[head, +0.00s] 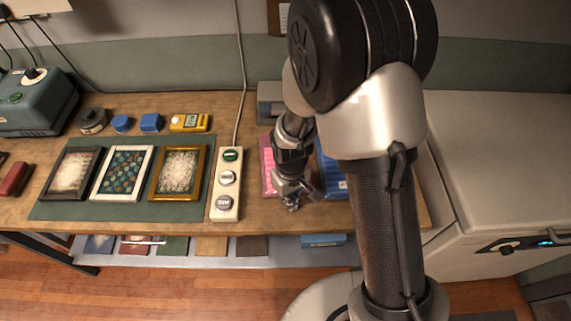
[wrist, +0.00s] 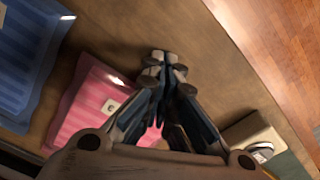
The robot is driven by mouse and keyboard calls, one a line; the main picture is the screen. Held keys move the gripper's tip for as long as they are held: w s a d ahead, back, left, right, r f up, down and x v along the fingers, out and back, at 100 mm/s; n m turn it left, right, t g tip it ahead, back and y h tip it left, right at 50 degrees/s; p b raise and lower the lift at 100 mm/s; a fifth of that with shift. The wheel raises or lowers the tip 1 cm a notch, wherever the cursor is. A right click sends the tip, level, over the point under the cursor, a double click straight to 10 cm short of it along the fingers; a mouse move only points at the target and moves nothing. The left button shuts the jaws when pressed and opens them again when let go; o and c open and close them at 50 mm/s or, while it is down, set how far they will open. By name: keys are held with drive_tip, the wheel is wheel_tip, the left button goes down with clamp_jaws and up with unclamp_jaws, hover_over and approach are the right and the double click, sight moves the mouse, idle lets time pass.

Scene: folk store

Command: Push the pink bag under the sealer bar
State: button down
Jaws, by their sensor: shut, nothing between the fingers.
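The pink bag (head: 267,161) lies flat on the wooden table, partly hidden by my arm in the head view. In the wrist view the pink bag (wrist: 83,105) shows ridges and a small pale label. My gripper (head: 293,204) is shut and empty, pointing down near the table's front edge. Its fingertips (wrist: 164,62) are beside the bag's front end; I cannot tell whether they touch it. A grey device (head: 269,101) at the back of the table, behind the pink bag, may be the sealer. My arm hides much of it, and its bar cannot be made out.
A blue bag (head: 331,176) lies right of the pink one. A pale strip with round buttons (head: 226,186) stands to the left, next to a green mat (head: 50,211) with several framed pieces. A white cabinet (head: 500,150) stands right of the table.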

drive_tip(key=shift+w, duration=0.25)
drive_tip(key=shift+w, duration=0.95)
drive_tip(key=shift+w, duration=1.1)
drive_tip(key=shift+w+d, duration=0.1)
drive_tip(key=shift+w, duration=0.9)
drive_tip(key=shift+w, duration=0.9)
